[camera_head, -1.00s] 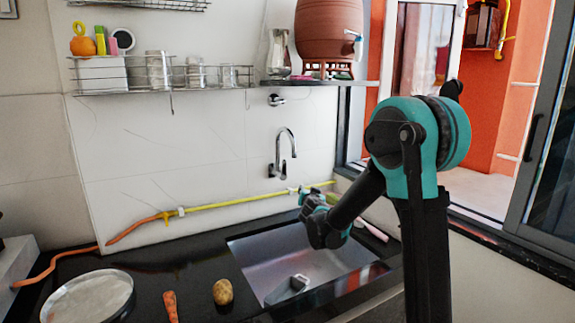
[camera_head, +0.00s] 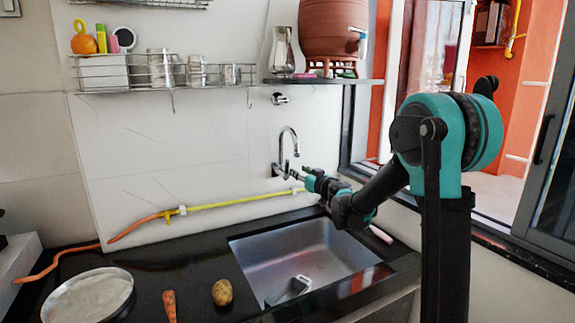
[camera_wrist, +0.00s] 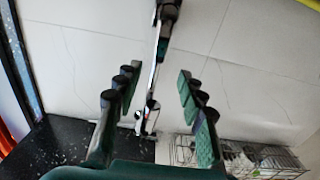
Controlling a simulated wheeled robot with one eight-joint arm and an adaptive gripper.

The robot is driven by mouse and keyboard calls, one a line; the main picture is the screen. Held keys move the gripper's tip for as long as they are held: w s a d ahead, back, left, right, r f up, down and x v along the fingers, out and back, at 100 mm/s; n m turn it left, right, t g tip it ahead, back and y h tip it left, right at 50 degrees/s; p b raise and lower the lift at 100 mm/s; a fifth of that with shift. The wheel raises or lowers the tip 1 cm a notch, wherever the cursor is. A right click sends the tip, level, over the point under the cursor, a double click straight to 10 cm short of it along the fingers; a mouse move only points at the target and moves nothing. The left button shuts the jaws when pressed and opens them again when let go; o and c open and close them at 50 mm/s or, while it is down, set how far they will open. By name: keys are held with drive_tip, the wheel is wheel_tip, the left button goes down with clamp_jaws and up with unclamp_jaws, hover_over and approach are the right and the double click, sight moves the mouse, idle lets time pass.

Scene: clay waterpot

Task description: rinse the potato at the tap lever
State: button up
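The brown potato (camera_head: 222,292) lies on the dark counter, left of the sink (camera_head: 262,248), apart from my gripper. The chrome tap (camera_head: 292,140) stands against the tiled wall behind the sink. Its lever is too small to tell apart clearly from the tap's base. My gripper (camera_head: 297,177) is at the tap's lower part, just right of it. In the wrist view my gripper (camera_wrist: 158,72) is open, with its two fingers spread and the tap (camera_wrist: 157,55) showing between them. I cannot tell whether they touch it. Nothing is held.
A carrot (camera_head: 170,306) and a round plate (camera_head: 88,297) lie left of the potato. A grey object (camera_head: 291,290) lies in the sink. A yellow hose (camera_head: 235,201) runs along the wall. A wire rack (camera_head: 210,84) and a shelf with a clay pot (camera_head: 330,35) are above.

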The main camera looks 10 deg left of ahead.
sight(288, 164)
drive_tip(key=x, duration=1.1)
drive_tip(key=shift+s, duration=0.1)
clamp_jaws()
